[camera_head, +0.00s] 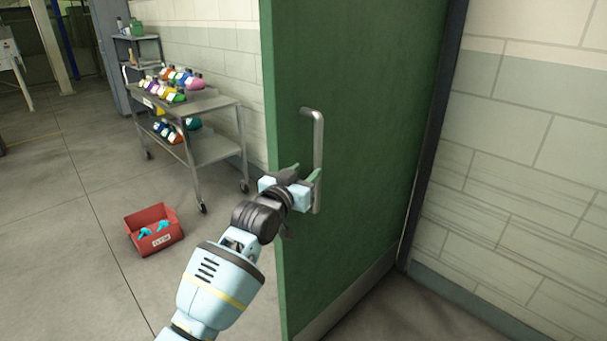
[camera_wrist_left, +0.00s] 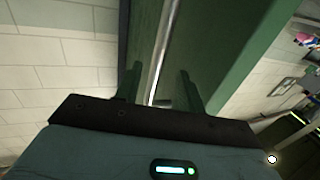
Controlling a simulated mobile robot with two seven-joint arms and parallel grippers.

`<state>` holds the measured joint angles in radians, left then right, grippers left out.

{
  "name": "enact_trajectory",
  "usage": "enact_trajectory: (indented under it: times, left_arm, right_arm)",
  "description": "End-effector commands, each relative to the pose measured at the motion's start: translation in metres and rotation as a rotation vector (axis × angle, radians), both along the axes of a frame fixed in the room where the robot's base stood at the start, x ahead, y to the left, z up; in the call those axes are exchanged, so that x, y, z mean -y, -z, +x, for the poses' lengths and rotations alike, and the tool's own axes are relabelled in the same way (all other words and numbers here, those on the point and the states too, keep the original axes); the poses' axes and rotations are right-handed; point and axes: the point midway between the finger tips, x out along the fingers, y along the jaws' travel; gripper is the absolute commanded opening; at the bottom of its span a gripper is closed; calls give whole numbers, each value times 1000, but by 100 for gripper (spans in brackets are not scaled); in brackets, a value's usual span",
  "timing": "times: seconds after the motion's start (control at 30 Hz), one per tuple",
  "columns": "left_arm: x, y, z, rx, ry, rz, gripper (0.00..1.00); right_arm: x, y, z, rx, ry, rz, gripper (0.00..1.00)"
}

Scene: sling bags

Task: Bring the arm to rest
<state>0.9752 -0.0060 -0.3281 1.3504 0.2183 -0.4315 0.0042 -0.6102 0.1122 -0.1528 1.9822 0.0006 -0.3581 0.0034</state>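My left arm reaches in from the bottom of the head view. Its gripper (camera_head: 308,178) is at the silver bar handle (camera_head: 318,140) of a green door (camera_head: 375,120). In the left wrist view the two dark green fingers (camera_wrist_left: 160,88) stand apart, with the handle (camera_wrist_left: 163,45) running between them and gaps on both sides. I cannot tell how deep the bar sits between the fingers. The door stands open, its free edge towards the room on the left. My right gripper is not in view.
A grey metal cart (camera_head: 215,148) with several colourful bags (camera_head: 175,85) stands left of the door. A red bin (camera_head: 155,229) with blue items sits on the floor. A block wall (camera_head: 530,150) is at the right. The floor at the lower left is clear.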

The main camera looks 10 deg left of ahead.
Motion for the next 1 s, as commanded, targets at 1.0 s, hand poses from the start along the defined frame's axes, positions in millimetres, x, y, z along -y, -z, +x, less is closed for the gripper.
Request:
enact_trajectory:
  times: [1.0]
  left_arm:
    - [-74, 316, -269, -457, -109, 60, 39]
  right_arm:
    - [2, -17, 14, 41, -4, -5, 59]
